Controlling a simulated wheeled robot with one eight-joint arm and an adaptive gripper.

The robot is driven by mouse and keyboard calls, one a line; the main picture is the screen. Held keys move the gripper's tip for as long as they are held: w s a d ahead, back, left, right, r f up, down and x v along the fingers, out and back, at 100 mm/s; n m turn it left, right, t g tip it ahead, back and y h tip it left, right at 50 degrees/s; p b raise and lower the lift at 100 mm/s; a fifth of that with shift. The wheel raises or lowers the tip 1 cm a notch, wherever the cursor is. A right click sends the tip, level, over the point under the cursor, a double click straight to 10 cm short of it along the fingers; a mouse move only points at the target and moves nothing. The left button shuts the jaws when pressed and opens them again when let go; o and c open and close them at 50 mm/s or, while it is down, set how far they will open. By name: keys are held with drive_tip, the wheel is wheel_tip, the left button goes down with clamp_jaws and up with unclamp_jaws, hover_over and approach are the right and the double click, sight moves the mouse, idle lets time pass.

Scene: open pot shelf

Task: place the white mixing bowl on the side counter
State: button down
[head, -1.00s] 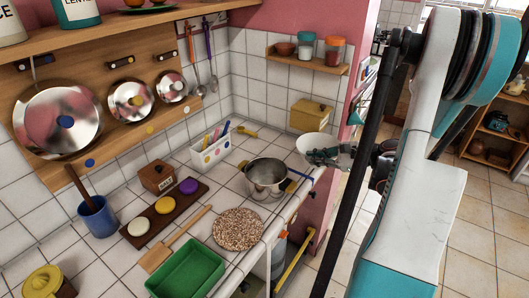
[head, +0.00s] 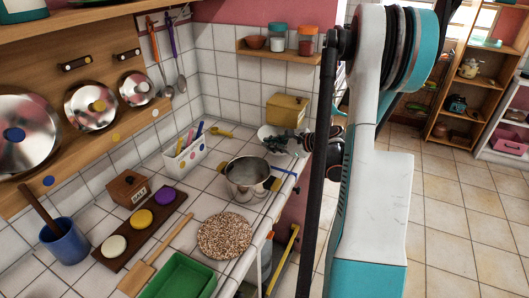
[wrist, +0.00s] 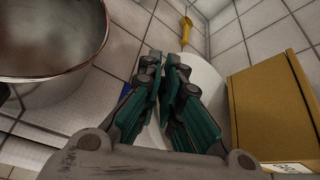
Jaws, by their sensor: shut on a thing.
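The white mixing bowl (head: 268,132) shows in the head view at the far right end of the white tiled counter (head: 205,205), just in front of a yellow box. My gripper (head: 290,143) reaches it from the right and is shut on its near side. In the wrist view the teal-padded fingers (wrist: 164,75) are close together, with the white bowl (wrist: 208,78) behind and to the right of them. The fingers hide part of the bowl. I cannot tell whether its base touches the counter.
A steel pot (head: 248,177) stands close left of the bowl; it also shows in the wrist view (wrist: 50,50). The yellow box (head: 287,110) is just behind. A round trivet (head: 224,235), green tray (head: 181,275) and white utensil holder (head: 186,158) occupy the counter. A wall shelf (head: 285,51) hangs above.

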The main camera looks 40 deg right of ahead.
drive_tip(key=shift+w+a, duration=0.2)
drive_tip(key=shift+w, duration=0.75)
drive_tip(key=shift+w+a+f+b, duration=0.1)
drive_tip(key=shift+w+f+b, duration=0.2)
drive_tip(key=shift+f+b, duration=0.45)
drive_tip(key=shift+w+f+b, duration=0.25)
drive_tip(key=shift+f+b, duration=0.05)
drive_tip(key=shift+f, duration=0.8)
drive_tip(key=shift+r, duration=0.1)
drive_tip(key=c, duration=2.1)
unclamp_jaws()
drive_tip(key=o, duration=0.3)
